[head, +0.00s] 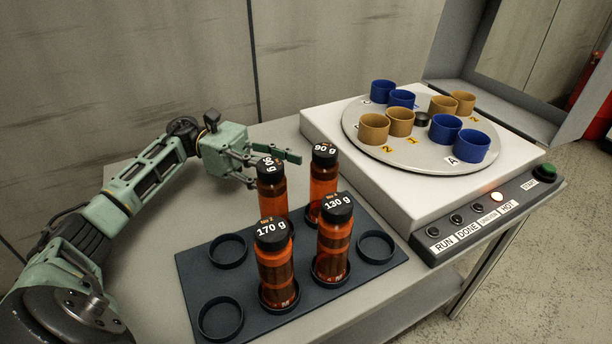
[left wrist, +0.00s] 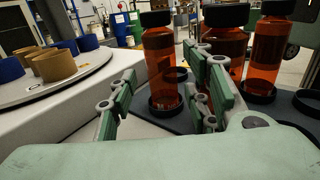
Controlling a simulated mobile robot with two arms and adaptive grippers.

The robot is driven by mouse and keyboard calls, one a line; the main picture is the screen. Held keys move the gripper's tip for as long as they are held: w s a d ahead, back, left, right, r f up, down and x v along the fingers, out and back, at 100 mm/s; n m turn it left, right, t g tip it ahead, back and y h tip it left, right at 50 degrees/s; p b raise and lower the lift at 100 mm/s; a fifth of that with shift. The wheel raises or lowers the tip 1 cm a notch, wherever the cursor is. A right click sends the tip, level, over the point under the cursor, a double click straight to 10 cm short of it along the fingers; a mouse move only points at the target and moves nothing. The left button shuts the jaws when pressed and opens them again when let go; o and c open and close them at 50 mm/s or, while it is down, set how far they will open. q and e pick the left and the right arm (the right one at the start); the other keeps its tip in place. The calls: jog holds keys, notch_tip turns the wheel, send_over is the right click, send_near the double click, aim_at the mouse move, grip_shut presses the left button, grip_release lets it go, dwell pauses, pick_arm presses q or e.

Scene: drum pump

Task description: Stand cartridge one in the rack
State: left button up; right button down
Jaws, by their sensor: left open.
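Several amber bottles with black caps stand upright in the dark rack (head: 200,272). In the head view their caps read 170 g (head: 275,265), 130 g (head: 333,240), 90 g (head: 323,180) and one hard-to-read weight (head: 272,190). I cannot tell which is cartridge one. My left gripper (head: 268,164) is open and empty, beside the hard-to-read bottle's cap and left of the 90 g one. In the left wrist view its fingers (left wrist: 158,82) are spread, with one bottle (left wrist: 160,62) seen beyond the gap and others behind the right finger. My right gripper is not in view.
Empty rack rings show at the left (head: 228,250), front left (head: 220,318) and right (head: 376,247). A white machine (head: 330,125) stands at right, its round plate (head: 370,150) carrying blue and tan cups. Bare table lies left of the rack.

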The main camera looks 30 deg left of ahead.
pick_arm(q)
jog(key=shift+s+a, duration=0.15)
jog(key=shift+a, duration=1.4)
